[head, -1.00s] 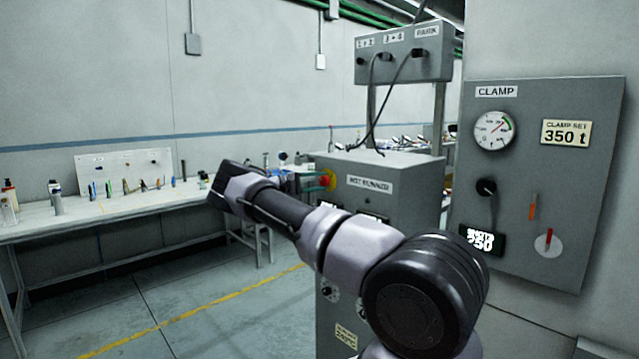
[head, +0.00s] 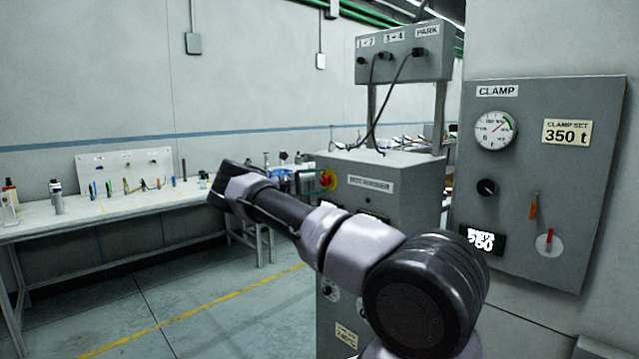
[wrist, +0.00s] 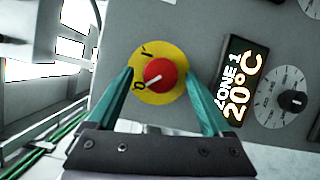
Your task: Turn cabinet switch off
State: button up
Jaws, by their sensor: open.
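The cabinet switch is a red knob (wrist: 165,77) on a round yellow plate (wrist: 141,61) marked 0 and I in the wrist view. Its white pointer line points toward the 0. In the head view the switch (head: 326,180) is on the left side of the grey cabinet (head: 403,178). My gripper (wrist: 160,69) is open, with one teal finger on each side of the knob and plate. I cannot tell whether the fingers touch the knob. In the head view my forearm hides part of the cabinet front, and the gripper is small beside the switch.
A zone 1 display (wrist: 236,93) reading 20 °C and a black dial (wrist: 292,101) lie right of the switch in the wrist view. A clamp panel (head: 500,180) stands at right. A workbench (head: 120,209) with small tools stands at left. The floor between is clear.

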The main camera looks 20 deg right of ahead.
jog(key=a, duration=1)
jog(key=shift+w+a, duration=0.2)
jog(key=shift+a, duration=0.15)
